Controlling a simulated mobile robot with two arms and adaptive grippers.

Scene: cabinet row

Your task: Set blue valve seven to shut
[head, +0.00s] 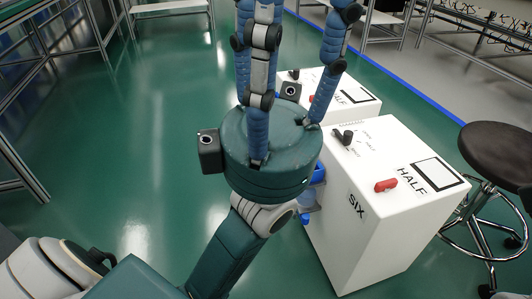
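A white cabinet (350,215) marked SIX on its front stands right of centre. Its top reads HALF and carries a black lever (343,137) and a red handle (386,185). A blue part (307,218) shows on its left side, mostly hidden behind my wrist. A second white cabinet (362,108) behind it also reads HALF; its number is hidden. No label seven is readable. My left gripper (293,30) points up the picture in front of the cabinets, with its blue fingers spread and nothing between them. Its fingertips run past the top edge. My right gripper is out of view.
A black round stool (497,152) with a chrome base stands close to the right of cabinet six. Metal frames and tables line the left and back. The green floor (130,150) on the left is clear. A blue floor line runs behind the cabinets.

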